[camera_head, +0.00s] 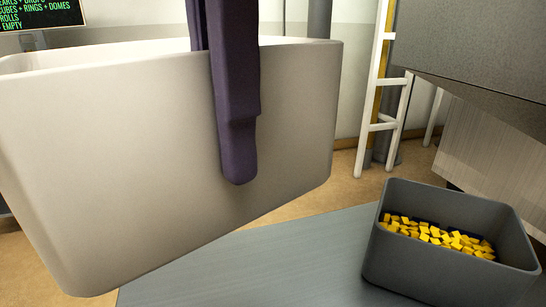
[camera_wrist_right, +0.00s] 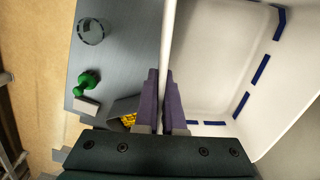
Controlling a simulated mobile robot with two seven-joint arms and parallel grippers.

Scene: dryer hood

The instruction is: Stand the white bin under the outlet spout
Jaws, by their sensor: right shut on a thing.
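The white bin (camera_head: 120,150) fills the left and middle of the head view, close to the camera. It appears to be held up off the grey table. The part of its inside that shows in the right wrist view (camera_wrist_right: 222,50) is empty, with blue dashes along the floor edges. My right gripper (camera_head: 236,100) is shut on the bin's wall. One purple finger lies outside the wall and the other inside, as the right wrist view (camera_wrist_right: 164,90) also shows. I cannot pick out the outlet spout. My left gripper is not in view.
A dark grey bin (camera_head: 415,260) with yellow pieces stands on the grey table (camera_head: 250,270) at right. A dark housing (camera_head: 480,50) overhangs the upper right, near a white ladder (camera_head: 380,127). In the wrist view, a green object (camera_wrist_right: 86,84) and a clear round container (camera_wrist_right: 90,31) are on the table.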

